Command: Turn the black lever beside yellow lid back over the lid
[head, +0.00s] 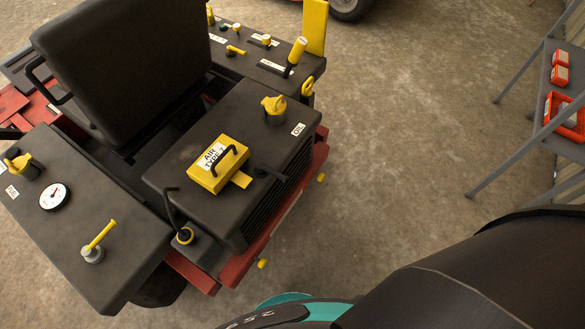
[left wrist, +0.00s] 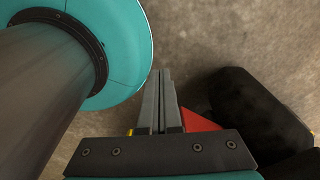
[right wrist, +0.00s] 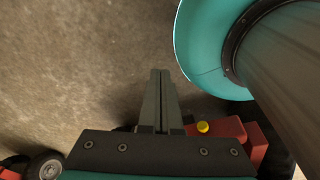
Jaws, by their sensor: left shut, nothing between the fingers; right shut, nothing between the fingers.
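The yellow lid (head: 203,178), a box with a white "AIR TYPE" label and a black handle, sits on the dark engine cover. A yellow tab (head: 242,180) sticks out from its lower right side. My left gripper (left wrist: 160,74) is shut and empty in the left wrist view, above the floor. My right gripper (right wrist: 160,72) is shut and empty in the right wrist view. Neither gripper shows in the head view; both are away from the lid.
A yellow oil cap (head: 274,106) is behind the lid. The black seat (head: 120,60) rises behind. A grey shelf (head: 520,90) stands right; floor between is clear.

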